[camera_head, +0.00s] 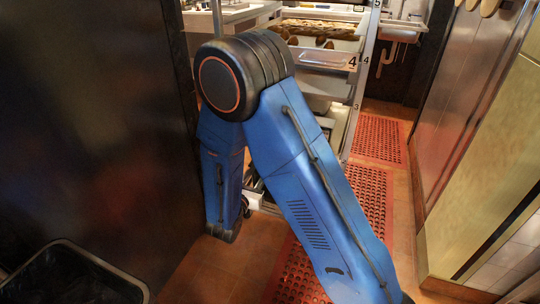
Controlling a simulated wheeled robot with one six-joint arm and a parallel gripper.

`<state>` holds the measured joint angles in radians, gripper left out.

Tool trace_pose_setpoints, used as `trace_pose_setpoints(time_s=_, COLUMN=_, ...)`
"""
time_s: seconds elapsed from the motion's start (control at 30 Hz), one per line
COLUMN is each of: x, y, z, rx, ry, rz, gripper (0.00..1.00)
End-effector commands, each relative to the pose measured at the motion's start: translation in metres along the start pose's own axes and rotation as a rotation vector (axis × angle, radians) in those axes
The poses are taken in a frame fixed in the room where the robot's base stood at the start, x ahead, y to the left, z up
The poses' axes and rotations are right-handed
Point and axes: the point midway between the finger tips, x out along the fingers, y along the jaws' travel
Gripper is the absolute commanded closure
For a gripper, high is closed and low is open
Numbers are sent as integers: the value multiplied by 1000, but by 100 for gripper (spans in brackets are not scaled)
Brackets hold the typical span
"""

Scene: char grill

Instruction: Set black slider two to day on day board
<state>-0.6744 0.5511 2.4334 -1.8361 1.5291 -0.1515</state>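I do not see the day board or black slider two in the head view. My blue arm fills the middle of the picture, bent at a large dark elbow joint. Its far section hangs down on the left and ends in a dark wrist part low over the tiled floor. No gripper fingers can be made out there.
A tall dark panel (85,120) stands close on the left, with a black bin (75,275) below it. A rack with trays (325,57) stands behind my arm. Red perforated mats (378,138) lie on the floor. A pale-sided unit (480,180) bounds the right.

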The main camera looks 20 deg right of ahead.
Motion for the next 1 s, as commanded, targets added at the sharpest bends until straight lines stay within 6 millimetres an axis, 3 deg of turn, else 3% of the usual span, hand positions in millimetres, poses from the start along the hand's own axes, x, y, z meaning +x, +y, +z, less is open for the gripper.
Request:
trace_pose_setpoints(time_s=0.6, x=94, y=-1, z=0, rx=1, ry=-1, rz=-3, gripper=66)
trace_pose_setpoints(time_s=0.8, x=113, y=0, z=0, rx=0, ry=0, rz=-1, gripper=66)
trace_pose_setpoints(time_s=1.0, x=119, y=0, z=0, rx=0, ry=0, rz=-1, gripper=66)
